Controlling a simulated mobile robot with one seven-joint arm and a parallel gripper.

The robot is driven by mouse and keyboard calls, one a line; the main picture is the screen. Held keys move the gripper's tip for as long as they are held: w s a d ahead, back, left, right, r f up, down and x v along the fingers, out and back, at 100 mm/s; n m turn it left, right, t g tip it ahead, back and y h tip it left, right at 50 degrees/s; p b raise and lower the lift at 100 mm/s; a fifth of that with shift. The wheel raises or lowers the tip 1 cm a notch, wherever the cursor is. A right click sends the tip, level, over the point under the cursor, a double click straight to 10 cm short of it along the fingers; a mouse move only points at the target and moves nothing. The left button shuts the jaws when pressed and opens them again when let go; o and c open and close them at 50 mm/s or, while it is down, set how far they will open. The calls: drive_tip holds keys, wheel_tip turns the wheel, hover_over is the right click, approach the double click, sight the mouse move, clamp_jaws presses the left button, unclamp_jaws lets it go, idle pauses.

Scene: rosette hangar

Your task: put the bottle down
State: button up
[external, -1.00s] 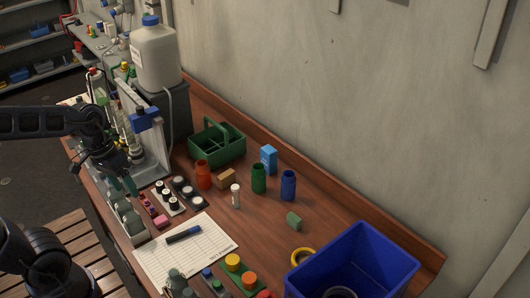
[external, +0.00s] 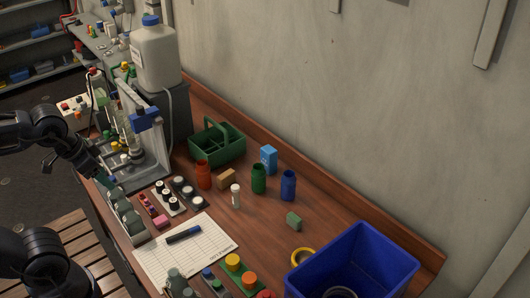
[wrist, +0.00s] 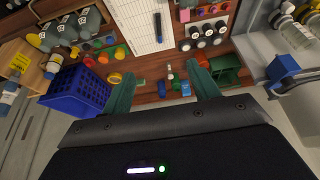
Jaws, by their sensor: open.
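My gripper (external: 106,178) is at the left edge of the bench, beside the far end of a pale rack (external: 140,238) of grey-green bottles (external: 123,208). In the wrist view its two teal fingers (wrist: 162,88) are spread wide with nothing held between them. A small white bottle (external: 236,196) stands upright on the wood, apart from the gripper. Red (external: 203,175), green (external: 258,179) and blue (external: 288,185) bottles stand upright farther back. I cannot tell which bottle the task means.
A stand with glassware (external: 153,170) and a large white jug (external: 155,58) are behind the gripper. A green caddy (external: 228,147) and a blue bin (external: 395,260) stand on the bench. A paper sheet (external: 208,243) with a pen lies in front. The wood right of centre is mostly clear.

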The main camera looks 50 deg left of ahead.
drive_tip(key=w+f+n+g+h, duration=0.1)
drive_tip(key=w+f+n+h, duration=0.55)
drive_tip(key=w, duration=0.35)
drive_tip(key=w+f+n+g+h, duration=0.1)
drive_tip(key=w+f+n+h, duration=0.45)
drive_tip(key=w+n, duration=0.3)
drive_tip(key=n+t+y, duration=0.3)
drive_tip(key=n+t, duration=1)
drive_tip(key=n, duration=0.2)
approach(202, 169)
drive_tip(key=w+d, duration=0.2)
drive_tip(key=w, duration=0.6)
drive_tip(key=shift+r+x, duration=0.2)
drive_tip(key=shift+x, duration=2.15)
drive_tip(key=shift+s+d, duration=0.15)
clamp_jaws()
